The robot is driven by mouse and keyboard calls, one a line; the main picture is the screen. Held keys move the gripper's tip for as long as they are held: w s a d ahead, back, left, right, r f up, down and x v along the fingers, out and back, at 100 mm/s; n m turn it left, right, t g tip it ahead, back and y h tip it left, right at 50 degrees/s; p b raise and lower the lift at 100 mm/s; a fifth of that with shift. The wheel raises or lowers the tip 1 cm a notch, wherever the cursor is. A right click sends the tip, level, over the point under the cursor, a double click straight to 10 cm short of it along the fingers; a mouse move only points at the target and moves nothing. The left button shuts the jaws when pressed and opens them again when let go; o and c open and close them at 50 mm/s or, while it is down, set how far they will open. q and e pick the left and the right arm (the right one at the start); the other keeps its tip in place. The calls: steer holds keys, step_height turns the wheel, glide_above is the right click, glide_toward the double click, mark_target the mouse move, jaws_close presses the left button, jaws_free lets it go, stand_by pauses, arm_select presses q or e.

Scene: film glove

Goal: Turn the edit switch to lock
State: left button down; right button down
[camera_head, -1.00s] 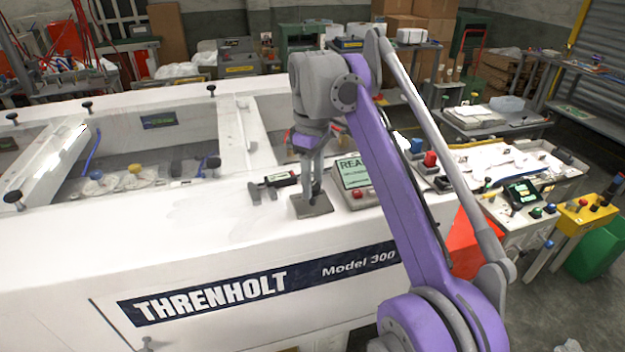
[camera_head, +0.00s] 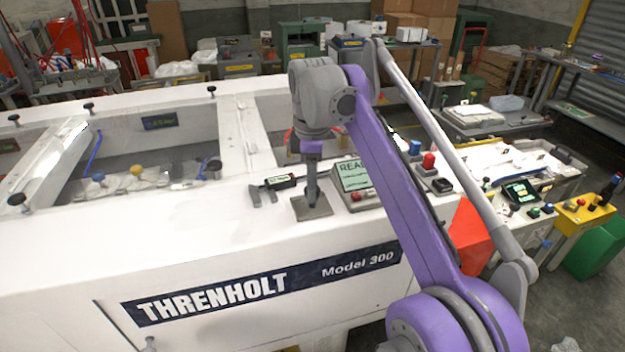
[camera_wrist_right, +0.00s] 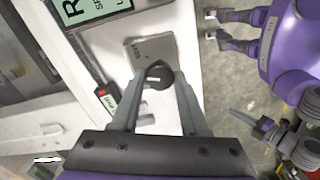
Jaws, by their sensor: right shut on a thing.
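The edit switch is a dark round knob (camera_wrist_right: 158,75) with a short pale mark, on a grey square plate (camera_head: 312,208) on the white machine top. The plate also shows in the right wrist view (camera_wrist_right: 150,50), its small lettering too blurred to read. My right gripper (camera_wrist_right: 157,84) points down at the plate, shut on the knob with a finger on either side. In the head view the right gripper (camera_head: 312,188) hides the knob. My left gripper is not in the head view; grey and purple parts at the right of the wrist view do not show its jaws clearly.
A tilted display box (camera_head: 356,180) stands close right of the plate. A black-and-silver caliper (camera_head: 272,187) lies close left. Red (camera_head: 428,161) and blue buttons stand farther right. The white machine top at front left is clear.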

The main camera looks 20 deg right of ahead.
steer(key=shift+n, duration=0.9)
steer(key=n, duration=0.2)
steer(key=shift+n+p, duration=0.3)
steer(key=shift+n, duration=0.1)
steer(key=n, duration=0.4)
steer(key=shift+n, duration=2)
steer(key=shift+c, duration=2.1)
jaws_free()
steer(key=shift+r, duration=0.1)
